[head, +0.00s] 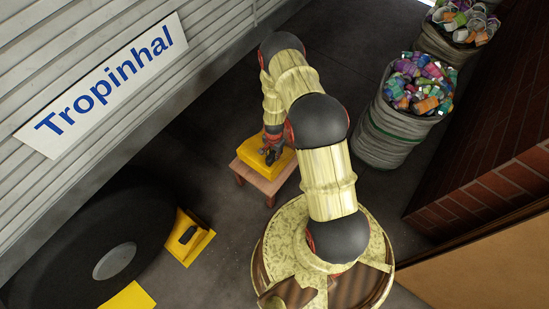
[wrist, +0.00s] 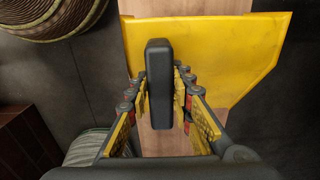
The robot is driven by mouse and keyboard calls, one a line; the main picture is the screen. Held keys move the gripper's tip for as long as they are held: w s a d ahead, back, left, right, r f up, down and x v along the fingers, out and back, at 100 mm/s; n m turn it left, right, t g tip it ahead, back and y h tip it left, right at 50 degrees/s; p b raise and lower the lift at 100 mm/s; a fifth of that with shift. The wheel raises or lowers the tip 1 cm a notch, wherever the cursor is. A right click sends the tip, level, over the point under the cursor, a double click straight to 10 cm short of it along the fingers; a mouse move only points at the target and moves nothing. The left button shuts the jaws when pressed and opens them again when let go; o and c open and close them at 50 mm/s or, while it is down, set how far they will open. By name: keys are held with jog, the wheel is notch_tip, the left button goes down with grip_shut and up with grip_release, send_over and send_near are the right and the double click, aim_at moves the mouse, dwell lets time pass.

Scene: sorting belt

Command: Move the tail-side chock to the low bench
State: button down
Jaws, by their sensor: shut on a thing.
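A yellow chock (head: 252,151) with a black handle is at the low wooden bench (head: 265,185), lying over its top. My gripper (head: 272,152) comes down on it from above. In the wrist view the fingers (wrist: 160,98) are closed on both sides of the black handle (wrist: 158,70), with the yellow body (wrist: 235,50) spread beneath. Bench wood (wrist: 185,7) shows past the chock's edge. Whether the chock rests on the bench or hangs just above it, I cannot tell.
A big dark wheel (head: 60,245) lies at lower left. A second yellow chock (head: 198,247) with a black handle is beside it, and another yellow piece (head: 128,297) is at the bottom edge. Sacks of cans (head: 390,135) stand right, by a brick wall (head: 485,195).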

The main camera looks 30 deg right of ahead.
jog(key=shift+w+d+f, duration=0.2)
jog(key=shift+d+f, duration=0.05)
jog(key=shift+w+d+f+b, duration=0.15)
jog(key=shift+f+b, duration=0.3)
jog(key=shift+f, duration=0.45)
jog(key=shift+d+f+b, duration=0.1)
jog(key=shift+f+b, duration=0.3)
jog(key=shift+f, duration=0.6)
jog(key=c, duration=1.6)
grip_release()
jog(key=shift+o, duration=0.2)
